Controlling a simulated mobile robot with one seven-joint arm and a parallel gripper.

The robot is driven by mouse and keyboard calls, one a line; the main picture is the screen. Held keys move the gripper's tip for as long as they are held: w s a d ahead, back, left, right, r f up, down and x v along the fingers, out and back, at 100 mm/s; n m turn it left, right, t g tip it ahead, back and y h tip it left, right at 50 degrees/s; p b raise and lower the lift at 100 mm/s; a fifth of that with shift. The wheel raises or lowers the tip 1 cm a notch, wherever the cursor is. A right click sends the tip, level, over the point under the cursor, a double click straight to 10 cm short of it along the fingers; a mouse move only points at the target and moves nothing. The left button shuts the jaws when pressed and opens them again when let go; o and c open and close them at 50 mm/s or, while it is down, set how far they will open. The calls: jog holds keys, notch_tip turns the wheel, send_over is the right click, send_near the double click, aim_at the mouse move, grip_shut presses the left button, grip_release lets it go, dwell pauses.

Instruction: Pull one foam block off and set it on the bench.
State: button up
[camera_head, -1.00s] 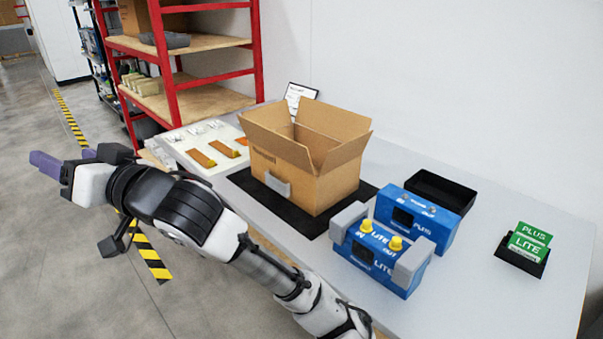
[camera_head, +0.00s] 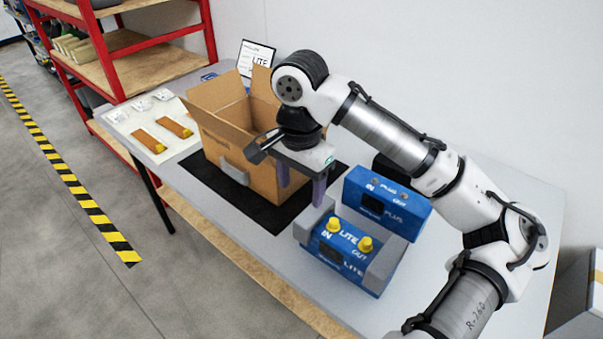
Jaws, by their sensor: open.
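The blue LITE analyser (camera_head: 345,258) stands on the bench (camera_head: 470,290), with two yellow caps on top. A grey foam block (camera_head: 308,224) covers its left end and another grey foam block (camera_head: 386,266) covers its right end. My gripper (camera_head: 302,190) points down with its purple fingers apart and nothing between them. It appears above and behind the left foam block, near the right side of the cardboard box; I cannot tell the exact gap.
The open cardboard box (camera_head: 215,139) stands on a black mat (camera_head: 262,213). A blue PLUS unit (camera_head: 388,204) stands behind the LITE analyser, partly beneath my arm. A pale tray (camera_head: 130,129) with orange-brown pieces lies at the far left. Bare bench shows at right.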

aim_at(301, 224)
notch_tip(301, 224, down, 14)
jog(key=shift+s+r+p, duration=0.1)
jog(key=shift+r+p, duration=0.05)
jog(key=shift+p, duration=0.6)
jog(key=c, duration=1.1)
jog(key=shift+r, duration=0.1)
jog(key=shift+r+p, duration=0.4)
jog(key=shift+p, duration=0.1)
jog(key=shift+r+p, duration=2)
jog(key=shift+r, duration=1.45)
